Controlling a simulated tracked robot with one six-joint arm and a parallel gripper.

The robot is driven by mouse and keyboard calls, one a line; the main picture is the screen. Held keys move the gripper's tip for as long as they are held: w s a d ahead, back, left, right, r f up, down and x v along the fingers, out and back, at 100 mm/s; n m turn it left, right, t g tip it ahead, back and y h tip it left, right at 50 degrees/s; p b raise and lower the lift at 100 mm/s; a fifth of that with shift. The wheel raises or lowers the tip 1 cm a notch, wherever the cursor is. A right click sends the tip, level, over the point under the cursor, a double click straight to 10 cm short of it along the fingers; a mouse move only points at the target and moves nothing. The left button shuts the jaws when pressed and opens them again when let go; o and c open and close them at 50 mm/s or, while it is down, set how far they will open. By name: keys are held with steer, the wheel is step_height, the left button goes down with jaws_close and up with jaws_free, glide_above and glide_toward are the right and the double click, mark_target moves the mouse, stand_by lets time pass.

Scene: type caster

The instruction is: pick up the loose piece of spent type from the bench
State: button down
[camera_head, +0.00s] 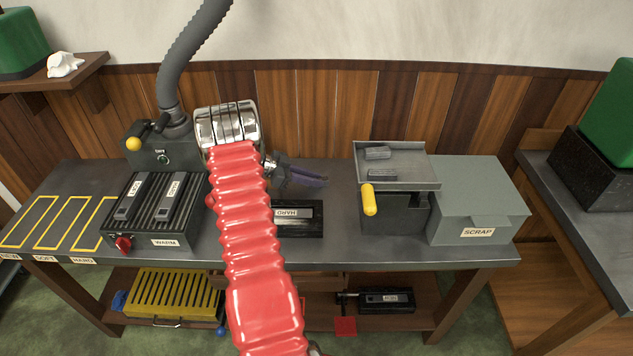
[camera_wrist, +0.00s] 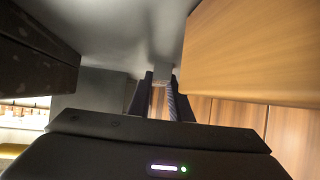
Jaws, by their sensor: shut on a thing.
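My gripper (camera_head: 306,177) is over the middle of the bench, at the end of my red-sleeved arm, with its dark fingers pointing right. In the wrist view the fingers (camera_wrist: 161,88) are close together, shut on a small pale grey piece of type (camera_wrist: 162,76) at their tips. In the head view I cannot make that piece out at the fingers. Two other grey pieces lie in the grey tray (camera_head: 410,158) to the right: one at the back (camera_head: 377,152) and one nearer the front (camera_head: 382,174).
A black block labelled HARD (camera_head: 297,218) lies on the bench below my gripper. A grey SCRAP box (camera_head: 480,205) stands at the right, beside the tray's dark stand with a yellow handle (camera_head: 369,199). The WARM rack (camera_head: 152,212) with two bars is at the left.

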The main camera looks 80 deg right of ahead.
steer(key=shift+a+r, duration=0.1)
steer(key=shift+r, duration=0.05)
steer(key=shift+s+a+r, duration=0.1)
steer(key=shift+a+r, duration=0.2)
steer(key=shift+r, duration=0.05)
step_height(320, 180, up, 11)
steer(key=s+a, duration=0.1)
steer(key=a, duration=0.5)
steer(key=s+a, duration=0.1)
steer(key=a, duration=0.5)
steer(key=s+a, duration=0.2)
steer(key=a, duration=0.4)
steer(key=shift+s+a+f, duration=0.1)
steer(key=shift+a+f, duration=0.1)
steer(key=shift+a, duration=0.15)
